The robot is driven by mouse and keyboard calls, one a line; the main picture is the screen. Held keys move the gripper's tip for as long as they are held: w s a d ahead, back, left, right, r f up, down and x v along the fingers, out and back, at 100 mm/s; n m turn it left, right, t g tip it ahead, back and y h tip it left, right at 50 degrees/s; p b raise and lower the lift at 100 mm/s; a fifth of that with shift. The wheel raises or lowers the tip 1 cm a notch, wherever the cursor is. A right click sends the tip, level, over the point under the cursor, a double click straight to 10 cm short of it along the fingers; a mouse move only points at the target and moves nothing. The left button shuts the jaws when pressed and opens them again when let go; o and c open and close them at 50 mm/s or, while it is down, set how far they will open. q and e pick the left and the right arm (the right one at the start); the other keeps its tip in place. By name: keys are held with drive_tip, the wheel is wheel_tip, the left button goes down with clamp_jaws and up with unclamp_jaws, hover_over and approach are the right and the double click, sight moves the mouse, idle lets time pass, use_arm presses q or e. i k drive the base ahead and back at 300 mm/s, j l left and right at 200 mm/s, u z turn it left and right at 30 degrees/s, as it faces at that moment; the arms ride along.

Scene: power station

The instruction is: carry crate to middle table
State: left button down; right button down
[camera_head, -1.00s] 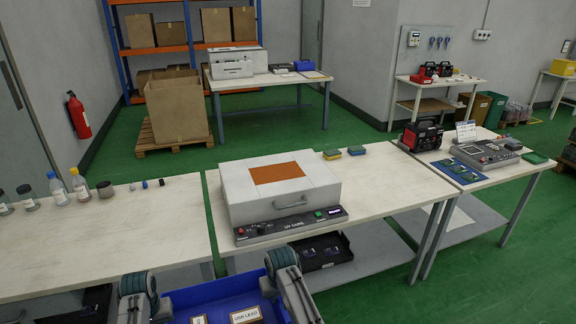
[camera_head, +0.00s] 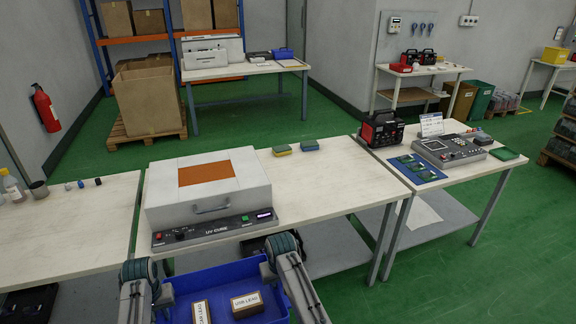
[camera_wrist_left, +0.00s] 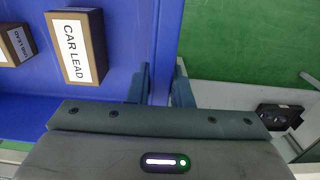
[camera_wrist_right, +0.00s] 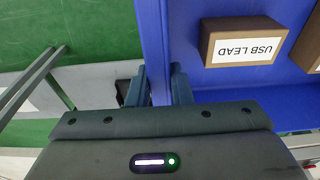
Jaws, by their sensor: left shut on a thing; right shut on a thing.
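A blue open crate (camera_head: 225,277) is at the bottom middle of the head view, held in front of the near edge of the middle table (camera_head: 325,190). Small boxes lie in it, one labelled USB LEAD (camera_head: 247,304) and one labelled CAR LEAD (camera_wrist_left: 75,45). My left gripper (camera_wrist_left: 159,88) is shut on the crate's left wall, with one finger on each side. My right gripper (camera_wrist_right: 159,88) is shut on the right wall in the same way. The crate's near side is cut off in the head view.
A white UV CURE box (camera_head: 208,187) stands on the left part of the middle table. Green-and-yellow sponges (camera_head: 282,150) lie at its back edge. The table's right part is clear. The right table holds a red-black device (camera_head: 381,130) and a grey console (camera_head: 450,150).

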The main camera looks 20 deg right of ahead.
sight(332, 179)
drive_tip(key=l, duration=2.8)
